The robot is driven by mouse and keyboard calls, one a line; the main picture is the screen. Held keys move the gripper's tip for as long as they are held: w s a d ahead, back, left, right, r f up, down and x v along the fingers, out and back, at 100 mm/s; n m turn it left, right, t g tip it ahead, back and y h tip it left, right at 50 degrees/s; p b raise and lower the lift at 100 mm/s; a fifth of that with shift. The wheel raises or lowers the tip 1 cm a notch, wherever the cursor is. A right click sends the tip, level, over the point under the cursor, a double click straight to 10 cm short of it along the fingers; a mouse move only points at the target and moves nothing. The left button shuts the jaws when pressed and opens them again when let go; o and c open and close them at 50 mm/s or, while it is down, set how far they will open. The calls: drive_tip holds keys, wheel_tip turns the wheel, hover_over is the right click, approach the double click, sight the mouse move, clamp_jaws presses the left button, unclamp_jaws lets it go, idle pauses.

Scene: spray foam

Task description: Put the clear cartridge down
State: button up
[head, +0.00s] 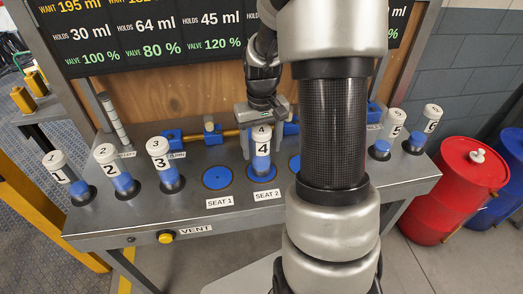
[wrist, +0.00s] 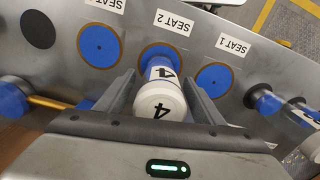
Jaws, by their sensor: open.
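The clear cartridge numbered 4 (head: 262,147), with a white cap and blue contents, stands upright on the blue disc behind the SEAT 2 label (head: 267,195). It also shows in the wrist view (wrist: 160,98), its cap toward the camera and its base at the blue disc. My gripper (wrist: 162,92) is open, with one finger on each side of the cartridge. In the head view my gripper (head: 262,150) is at the cartridge, and my arm hides part of the bench to its right.
The SEAT 1 disc (head: 217,177) is empty. Cartridges 1 (head: 62,175), 2 (head: 115,168) and 3 (head: 163,162) stand to the left, and 5 (head: 388,135) and 6 (head: 424,128) to the right. Blue blocks on a brass pipe (head: 222,134) lie behind the seats.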

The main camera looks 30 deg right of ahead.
sight(261, 129)
wheel_tip(261, 129, up, 10)
drive_tip(key=shift+f+p, duration=0.1)
drive_tip(key=shift+p, duration=0.3)
